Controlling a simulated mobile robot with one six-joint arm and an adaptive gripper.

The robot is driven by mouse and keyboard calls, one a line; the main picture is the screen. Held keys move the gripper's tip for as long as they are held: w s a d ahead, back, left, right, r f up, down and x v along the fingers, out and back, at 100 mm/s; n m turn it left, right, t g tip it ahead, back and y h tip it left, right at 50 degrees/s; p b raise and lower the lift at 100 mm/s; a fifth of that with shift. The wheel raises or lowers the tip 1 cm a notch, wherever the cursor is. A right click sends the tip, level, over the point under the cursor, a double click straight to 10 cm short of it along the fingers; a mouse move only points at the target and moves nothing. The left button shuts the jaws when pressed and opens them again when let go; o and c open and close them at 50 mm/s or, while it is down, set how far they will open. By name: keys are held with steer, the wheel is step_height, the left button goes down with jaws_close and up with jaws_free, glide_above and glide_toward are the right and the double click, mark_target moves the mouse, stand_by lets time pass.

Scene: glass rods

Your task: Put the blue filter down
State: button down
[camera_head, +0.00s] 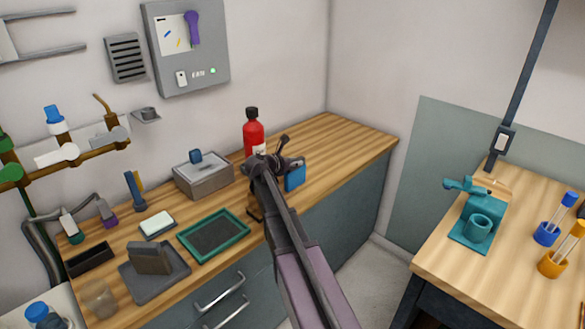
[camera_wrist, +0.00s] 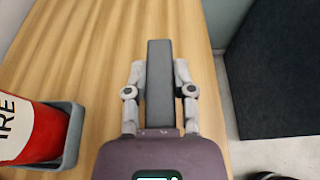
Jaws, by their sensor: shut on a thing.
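The blue filter (camera_head: 295,176) shows as a small blue panel at my gripper (camera_head: 284,163), over the right part of the wooden bench near its front edge. In the wrist view my gripper (camera_wrist: 158,82) is shut on it, one finger on each side. From there the filter (camera_wrist: 159,60) shows as a narrow, dark grey upright slab pointing away from the palm. I cannot tell whether its lower edge touches the bench.
A red bottle (camera_head: 253,136) stands just behind my gripper and shows left in the wrist view (camera_wrist: 38,135). A grey box (camera_head: 204,182) and a green-rimmed tray (camera_head: 241,229) lie left. The bench (camera_head: 345,135) is clear toward the back right corner.

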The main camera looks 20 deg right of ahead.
steer(key=shift+f, duration=0.15)
steer(key=shift+f, duration=0.15)
steer(key=shift+c, duration=2.3)
jaws_free()
steer(key=shift+r, duration=0.25)
steer(key=p+v, duration=0.4)
steer(key=v, duration=0.8)
steer(key=shift+f, duration=0.1)
